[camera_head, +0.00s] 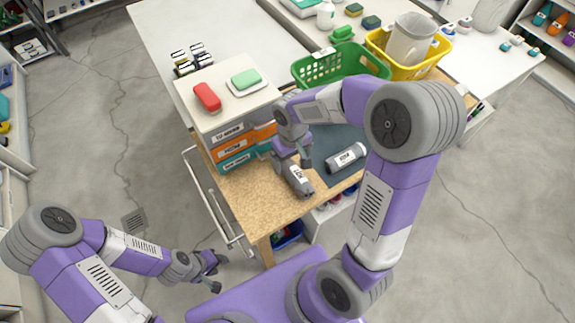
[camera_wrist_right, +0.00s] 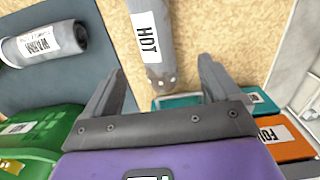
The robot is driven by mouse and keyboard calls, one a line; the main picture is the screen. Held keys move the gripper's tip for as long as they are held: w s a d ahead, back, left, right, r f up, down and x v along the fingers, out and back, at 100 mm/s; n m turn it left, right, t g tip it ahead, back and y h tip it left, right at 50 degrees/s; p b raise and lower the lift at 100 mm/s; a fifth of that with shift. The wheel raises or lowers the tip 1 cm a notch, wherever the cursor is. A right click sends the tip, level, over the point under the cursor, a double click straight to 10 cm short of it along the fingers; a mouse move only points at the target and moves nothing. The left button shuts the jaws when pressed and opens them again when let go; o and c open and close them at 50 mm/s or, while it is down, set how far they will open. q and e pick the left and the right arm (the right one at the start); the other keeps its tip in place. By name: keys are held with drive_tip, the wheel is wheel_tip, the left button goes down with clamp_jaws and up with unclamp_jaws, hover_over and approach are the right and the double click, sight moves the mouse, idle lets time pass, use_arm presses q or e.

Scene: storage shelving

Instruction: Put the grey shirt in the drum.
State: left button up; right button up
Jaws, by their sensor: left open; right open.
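No grey shirt and no drum can be made out in either view. A grey cylinder labelled HOT (camera_head: 300,183) lies on the tan worktop; it also shows in the right wrist view (camera_wrist_right: 145,38). A grey cylinder labelled WARM (camera_head: 346,158) lies on the dark mat, also in the right wrist view (camera_wrist_right: 45,44). My right gripper (camera_head: 292,158) is open over the worktop, with the near end of the HOT cylinder between its fingers in its wrist view (camera_wrist_right: 160,80); contact cannot be told. My left gripper (camera_head: 214,271) is open and empty, low beside the table.
A green basket (camera_head: 335,72) and a yellow basket (camera_head: 425,68) holding a grey container (camera_head: 408,42) stand behind. The white tabletop at back left is mostly clear.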

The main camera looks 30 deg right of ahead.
sight(293, 172)
drive_tip(key=f, duration=0.2)
drive_tip(key=f+b, duration=0.1)
drive_tip(key=f, duration=0.1)
drive_tip(key=s+f+b, duration=0.1)
drive_tip(key=f, duration=0.1)
drive_tip(key=shift+d+f, duration=0.15)
drive_tip(key=shift+f, duration=0.15)
drive_tip(key=shift+r, duration=0.1)
drive_tip(key=c, duration=1.3)
